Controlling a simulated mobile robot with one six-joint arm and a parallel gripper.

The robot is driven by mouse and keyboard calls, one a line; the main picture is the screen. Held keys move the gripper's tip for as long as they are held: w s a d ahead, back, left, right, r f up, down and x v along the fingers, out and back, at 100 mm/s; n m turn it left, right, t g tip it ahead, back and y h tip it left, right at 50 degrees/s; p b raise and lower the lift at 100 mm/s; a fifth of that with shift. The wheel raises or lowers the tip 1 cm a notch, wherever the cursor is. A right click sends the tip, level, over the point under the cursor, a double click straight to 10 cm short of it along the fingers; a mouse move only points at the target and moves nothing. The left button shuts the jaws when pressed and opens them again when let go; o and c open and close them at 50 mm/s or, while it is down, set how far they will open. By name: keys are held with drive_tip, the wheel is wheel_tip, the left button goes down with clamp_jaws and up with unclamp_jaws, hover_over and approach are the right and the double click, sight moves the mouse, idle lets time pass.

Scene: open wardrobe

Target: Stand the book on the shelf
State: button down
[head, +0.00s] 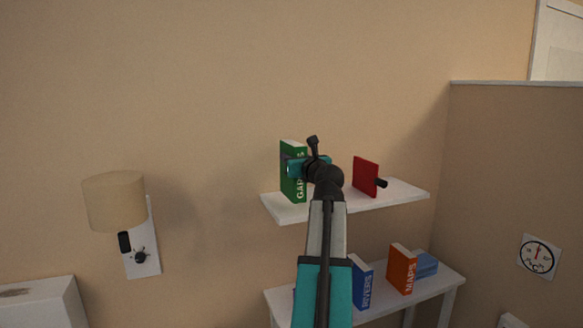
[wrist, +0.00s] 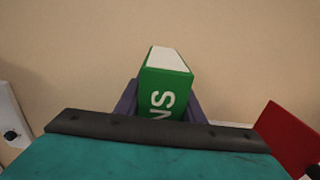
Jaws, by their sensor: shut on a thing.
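The green book (head: 290,155) is upright at the left end of the white wall shelf (head: 285,212) in the head view. Its spine lettering is partly hidden behind my gripper (head: 296,168). In the wrist view the green book (wrist: 166,85) stands between the two fingers of my gripper (wrist: 160,105), which are shut on it. Its white page edges show at the top. Its lower part is hidden by my wrist, and I cannot tell whether its bottom touches the shelf.
A red bookend-like panel (head: 365,177) with a dark knob stands farther right on the shelf. Below, a white table (head: 445,286) holds a blue book (head: 362,284) and an orange book (head: 402,269). A wall lamp (head: 115,203) is at left. The shelf's right end is clear.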

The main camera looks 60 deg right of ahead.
sight(295, 189)
drive_tip(key=shift+d, duration=0.1)
idle(0.3)
drive_tip(key=shift+w+d+f+p, duration=0.1)
drive_tip(key=shift+w+d+f, duration=0.05)
drive_tip(key=shift+f, duration=0.45)
drive_tip(key=shift+w+d+f+p, duration=0.1)
drive_tip(key=shift+w+f, duration=0.1)
drive_tip(key=shift+f, duration=0.4)
drive_tip(key=shift+w+d+f+p, duration=0.1)
drive_tip(key=shift+w+d+f, duration=0.05)
drive_tip(key=shift+f, duration=0.55)
drive_tip(key=c, duration=1.2)
unclamp_jaws()
drive_tip(key=shift+s, duration=0.1)
drive_tip(key=shift+b+v, duration=0.7)
drive_tip(key=shift+v, duration=5.25)
